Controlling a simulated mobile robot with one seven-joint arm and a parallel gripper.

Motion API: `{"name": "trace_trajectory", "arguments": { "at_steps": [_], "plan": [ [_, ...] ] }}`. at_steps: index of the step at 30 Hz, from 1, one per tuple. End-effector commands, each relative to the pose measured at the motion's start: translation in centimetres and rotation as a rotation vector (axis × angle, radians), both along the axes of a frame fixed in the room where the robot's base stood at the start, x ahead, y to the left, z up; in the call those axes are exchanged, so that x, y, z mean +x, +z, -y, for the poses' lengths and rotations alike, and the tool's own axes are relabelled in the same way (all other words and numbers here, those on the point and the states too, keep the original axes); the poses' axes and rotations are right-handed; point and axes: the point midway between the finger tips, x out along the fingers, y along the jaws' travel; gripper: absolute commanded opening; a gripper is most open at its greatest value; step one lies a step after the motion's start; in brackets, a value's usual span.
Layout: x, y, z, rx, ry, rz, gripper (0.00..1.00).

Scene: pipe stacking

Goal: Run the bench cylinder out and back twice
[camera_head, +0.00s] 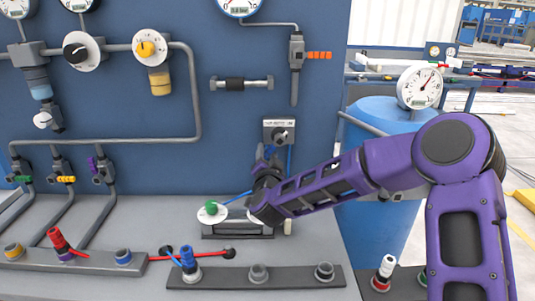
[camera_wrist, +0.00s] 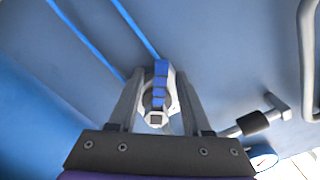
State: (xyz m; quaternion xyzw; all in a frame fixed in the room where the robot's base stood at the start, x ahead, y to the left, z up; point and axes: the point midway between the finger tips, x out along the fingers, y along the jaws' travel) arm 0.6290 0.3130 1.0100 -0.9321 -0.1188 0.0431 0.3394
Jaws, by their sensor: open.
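On the blue panel, a labelled grey valve box (camera_head: 280,128) has a dark round fitting and a blue tube below it. My gripper (camera_head: 268,157) is just below and left of this box, partly hidden by my own arm. In the wrist view my gripper (camera_wrist: 158,100) is open, with a blue ribbed lever (camera_wrist: 161,85) between its fingers; I cannot tell if they touch it. Blue tubes (camera_wrist: 137,30) run past it. A low bench unit (camera_head: 237,230), perhaps the cylinder, sits behind my forearm. A white disc with a green knob (camera_head: 212,207) is at its left end.
A black-sleeved pipe piece (camera_head: 240,83) is on the panel; it seems to show in the wrist view (camera_wrist: 255,121). Fitting rails (camera_head: 258,273) with coloured plugs line the bench front. A blue tank (camera_head: 375,225) with a gauge (camera_head: 420,87) stands right.

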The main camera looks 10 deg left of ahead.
Motion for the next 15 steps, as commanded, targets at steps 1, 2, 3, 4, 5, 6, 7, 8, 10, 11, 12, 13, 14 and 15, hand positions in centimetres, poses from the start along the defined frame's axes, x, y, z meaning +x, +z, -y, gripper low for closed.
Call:
{"name": "trace_trajectory", "arguments": {
  "at_steps": [1,2,3,4,5,6,7,8,10,11,12,13,14,15],
  "plan": [
    [0.30,-0.05,-0.11,0.000,0.001,-0.001,0.49],
    [0.44,-0.04,-0.15,0.000,0.001,-0.001,0.49],
    [0.58,-0.01,-0.17,0.000,0.001,-0.001,0.49],
    [0.64,0.01,-0.19,0.000,0.001,-0.001,0.49],
    [0.68,0.01,-0.20,0.000,0.001,-0.001,0.49],
    [0.70,0.01,-0.20,0.000,0.000,0.000,0.49],
    [0.71,0.01,-0.20,0.000,0.001,-0.001,0.49],
    [0.70,0.01,-0.20,0.000,0.001,-0.001,0.49],
    [0.69,0.00,-0.19,0.000,0.001,-0.001,0.49],
    [0.68,0.00,-0.19,0.000,0.001,-0.001,0.49],
    [0.68,0.00,-0.19,0.000,0.001,-0.001,0.45],
    [0.69,-0.01,-0.18,0.000,0.001,-0.001,0.40],
    [0.68,-0.01,-0.18,0.000,0.001,-0.001,0.34],
    [0.68,0.00,-0.18,0.000,0.001,-0.001,0.27]
  ]
}}
